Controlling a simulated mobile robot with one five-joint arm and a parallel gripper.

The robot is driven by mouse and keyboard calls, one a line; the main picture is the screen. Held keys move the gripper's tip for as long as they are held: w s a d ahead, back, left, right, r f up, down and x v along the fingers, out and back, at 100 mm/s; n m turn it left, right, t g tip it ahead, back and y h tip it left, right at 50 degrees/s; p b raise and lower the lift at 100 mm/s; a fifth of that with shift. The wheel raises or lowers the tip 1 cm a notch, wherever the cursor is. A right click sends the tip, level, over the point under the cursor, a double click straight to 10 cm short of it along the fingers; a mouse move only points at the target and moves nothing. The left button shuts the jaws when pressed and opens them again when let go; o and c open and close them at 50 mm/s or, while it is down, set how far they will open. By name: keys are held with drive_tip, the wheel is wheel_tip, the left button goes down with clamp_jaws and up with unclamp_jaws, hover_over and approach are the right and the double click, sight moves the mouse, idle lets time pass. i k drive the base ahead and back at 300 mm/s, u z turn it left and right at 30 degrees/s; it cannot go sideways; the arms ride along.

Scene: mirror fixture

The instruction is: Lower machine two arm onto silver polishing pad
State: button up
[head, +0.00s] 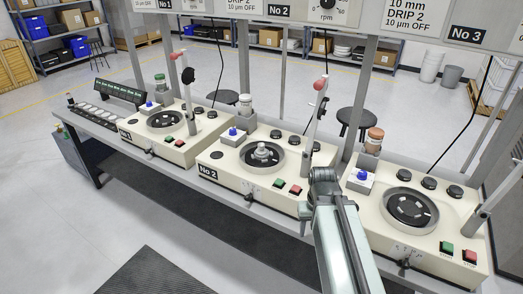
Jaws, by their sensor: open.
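Machine two (228,172) is the cream unit labelled No 2 in the middle of the bench. Its arm (312,118) is a grey bar at its right back, standing nearly upright with a red knob (320,84) at the top. The silver polishing pad (277,161) lies in the round well on top of machine two, with a small silver fixture (262,152) standing on its middle. The arm is raised and apart from the pad. My own arm reaches up from the bottom, right of machine two's front.
A similar machine (145,133) stands to the left, and another (372,221) to the right, partly behind my arm. Machine two has green (279,184) and red (295,190) buttons, a blue-topped dispenser (233,136) and a jar (246,107). Floor in front is clear, with dark mats.

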sight(320, 86)
drive_tip(key=u, duration=0.2)
drive_tip(key=k, duration=1)
drive_tip(key=u, duration=1.25)
drive_tip(key=i, duration=1)
drive_tip(key=z, duration=0.05)
